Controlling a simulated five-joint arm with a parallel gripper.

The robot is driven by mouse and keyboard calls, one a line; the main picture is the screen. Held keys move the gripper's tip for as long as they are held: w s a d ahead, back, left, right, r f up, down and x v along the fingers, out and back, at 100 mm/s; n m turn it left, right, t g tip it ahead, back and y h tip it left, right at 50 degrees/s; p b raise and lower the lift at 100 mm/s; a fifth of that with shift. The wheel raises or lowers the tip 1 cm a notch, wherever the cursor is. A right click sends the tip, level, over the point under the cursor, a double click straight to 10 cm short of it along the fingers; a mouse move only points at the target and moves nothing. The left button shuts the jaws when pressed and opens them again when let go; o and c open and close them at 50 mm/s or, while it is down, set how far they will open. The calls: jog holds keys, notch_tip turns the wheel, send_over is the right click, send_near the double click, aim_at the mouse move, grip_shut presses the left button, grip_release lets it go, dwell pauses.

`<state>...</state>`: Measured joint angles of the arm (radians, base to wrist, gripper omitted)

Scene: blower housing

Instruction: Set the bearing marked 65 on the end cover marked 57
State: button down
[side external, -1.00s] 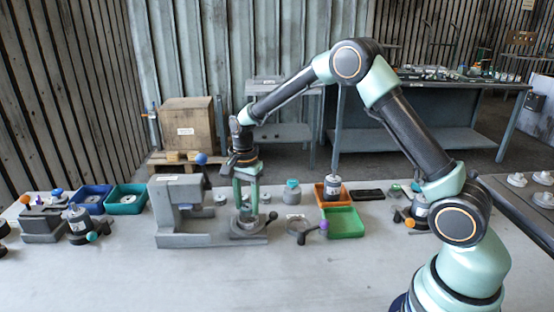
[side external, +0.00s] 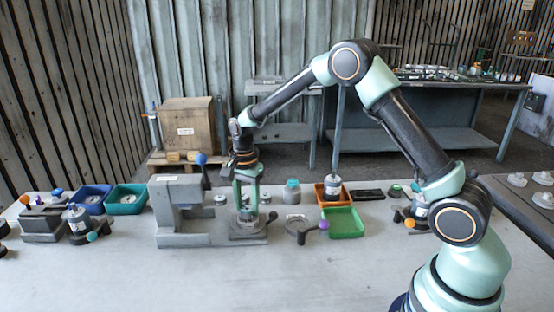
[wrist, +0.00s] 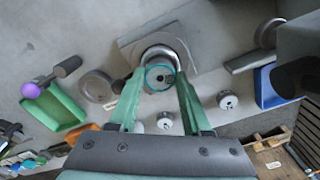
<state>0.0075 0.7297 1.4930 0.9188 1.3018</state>
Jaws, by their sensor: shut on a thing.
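My gripper (wrist: 159,80) reaches down over a dark grey round holder on a plate (side external: 250,230), in the middle of the bench. Its two green fingers are shut on a small round part with a teal rim (wrist: 159,77), which I take for the bearing. In the wrist view this part lies over the pale ring of the holder (wrist: 163,51). I cannot tell whether it touches what is below. No number 65 or 57 can be read, so I cannot confirm which piece is the end cover. The fingers partly hide the held part in the side view.
A grey C-shaped press (side external: 183,210) stands close left of my gripper. A green tray (side external: 345,223), an orange tray (side external: 319,194) and a purple-knobbed handle (side external: 323,225) lie to the right. Small pale round parts (wrist: 227,100) stand nearby. The front of the bench is clear.

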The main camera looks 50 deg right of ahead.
jog(key=shift+f, duration=0.55)
grip_release()
jog(key=shift+r, duration=3.75)
